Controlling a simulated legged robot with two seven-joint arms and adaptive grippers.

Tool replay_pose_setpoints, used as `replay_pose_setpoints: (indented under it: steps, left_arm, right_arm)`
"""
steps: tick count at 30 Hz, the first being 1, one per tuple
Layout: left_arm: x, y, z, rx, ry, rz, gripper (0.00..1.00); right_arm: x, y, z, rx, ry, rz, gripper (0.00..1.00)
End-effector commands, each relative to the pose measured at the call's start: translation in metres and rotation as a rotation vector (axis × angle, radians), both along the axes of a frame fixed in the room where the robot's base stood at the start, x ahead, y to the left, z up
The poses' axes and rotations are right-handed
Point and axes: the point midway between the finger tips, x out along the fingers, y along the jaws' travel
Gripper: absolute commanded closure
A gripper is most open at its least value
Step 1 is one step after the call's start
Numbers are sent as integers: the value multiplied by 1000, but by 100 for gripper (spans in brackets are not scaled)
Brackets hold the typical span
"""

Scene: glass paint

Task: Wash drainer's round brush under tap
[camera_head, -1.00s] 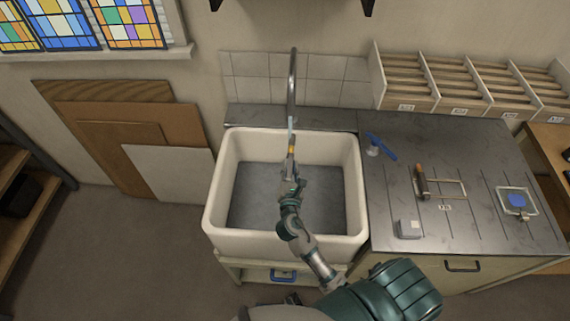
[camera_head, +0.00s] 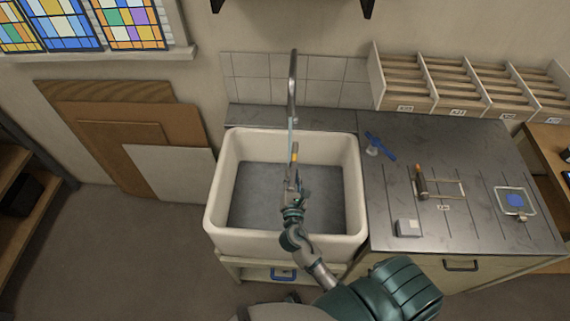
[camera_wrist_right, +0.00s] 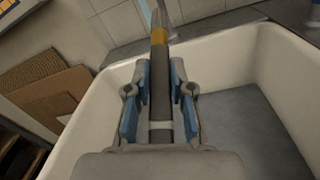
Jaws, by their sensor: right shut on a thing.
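My right gripper (camera_head: 292,185) is over the white sink (camera_head: 213,205), shut on the round brush (camera_head: 295,154). In the right wrist view the brush (camera_wrist_right: 161,80) has a dark handle between the blue-padded fingers (camera_wrist_right: 160,95) and a yellow-orange band, and points away from me. The tap (camera_head: 292,80) stands at the back of the sink, with a thin pale-blue stream of water (camera_head: 291,130) below its spout. The brush's far end is close to the stream; I cannot tell exactly how they touch. My left gripper is not seen.
The grey drainer (camera_head: 400,180) right of the sink holds a blue brush-like tool (camera_head: 380,145), a wooden-handled tool (camera_head: 421,182), a small pale block (camera_head: 408,228) and a framed blue piece (camera_head: 515,201). Wooden racks (camera_head: 405,85) stand behind it. The sink basin looks empty.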

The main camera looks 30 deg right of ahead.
Motion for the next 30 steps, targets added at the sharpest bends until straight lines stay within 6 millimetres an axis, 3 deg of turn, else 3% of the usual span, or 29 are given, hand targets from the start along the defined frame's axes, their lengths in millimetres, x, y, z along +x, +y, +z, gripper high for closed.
replay_pose_setpoints:
  steps: [15, 30]
  left_arm:
    - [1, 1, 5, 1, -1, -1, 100]
    - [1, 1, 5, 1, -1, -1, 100]
  right_arm:
    - [-43, -7, 0, 0, 0, 1, 100]
    - [-47, -7, 0, -1, -1, 1, 100]
